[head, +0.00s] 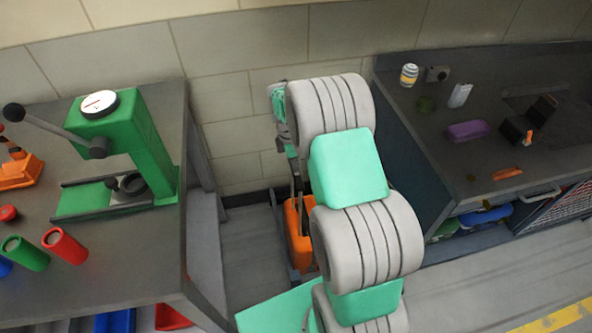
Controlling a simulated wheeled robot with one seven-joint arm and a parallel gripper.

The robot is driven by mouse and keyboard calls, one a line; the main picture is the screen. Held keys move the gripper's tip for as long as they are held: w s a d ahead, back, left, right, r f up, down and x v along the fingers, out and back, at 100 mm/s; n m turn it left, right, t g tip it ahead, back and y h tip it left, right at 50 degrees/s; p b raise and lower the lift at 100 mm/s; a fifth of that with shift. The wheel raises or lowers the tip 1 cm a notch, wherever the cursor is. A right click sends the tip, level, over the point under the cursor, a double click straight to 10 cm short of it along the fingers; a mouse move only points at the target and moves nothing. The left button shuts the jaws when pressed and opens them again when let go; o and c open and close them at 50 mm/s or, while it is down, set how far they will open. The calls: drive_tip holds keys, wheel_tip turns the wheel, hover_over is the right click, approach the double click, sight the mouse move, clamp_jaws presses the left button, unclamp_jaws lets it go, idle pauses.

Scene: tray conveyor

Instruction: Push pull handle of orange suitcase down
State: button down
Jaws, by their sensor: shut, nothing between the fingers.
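The orange suitcase (297,232) stands upright on the floor in the gap between the two counters, in the middle of the head view. My arm hides much of its right side. Its dark pull handle (296,188) rises from the top of the suitcase. My gripper (291,150) is partly hidden behind my own arm links. It is above the suitcase at the handle's upper end and shut with nothing between its fingers. I cannot tell whether it touches the handle.
On the left, a dark counter holds a green lever press (120,150) and red and green cylinders. On the right, a dark counter (510,115) holds several small items, including a purple box (467,131). A tiled wall is close behind the suitcase. Bare floor (245,240) shows left of it.

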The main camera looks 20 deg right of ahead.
drive_tip(key=b, duration=1.8)
hover_over(294, 222)
drive_tip(key=f, duration=2.9)
drive_tip(key=shift+d+f, duration=0.25)
drive_tip(key=shift+f, duration=0.15)
drive_tip(key=shift+a+r, duration=0.15)
drive_tip(key=shift+r, duration=0.1)
drive_tip(key=a, duration=0.1)
drive_tip(key=a+r, duration=0.1)
drive_tip(key=shift+w+a+p, duration=0.3)
drive_tip(key=shift+p, duration=0.1)
wheel_tip(294, 222, up, 8)
drive_tip(key=p, duration=0.1)
drive_tip(key=shift+a+f+p, duration=0.2)
drive_tip(key=shift+a+p, duration=0.2)
drive_tip(key=shift+w, duration=0.1)
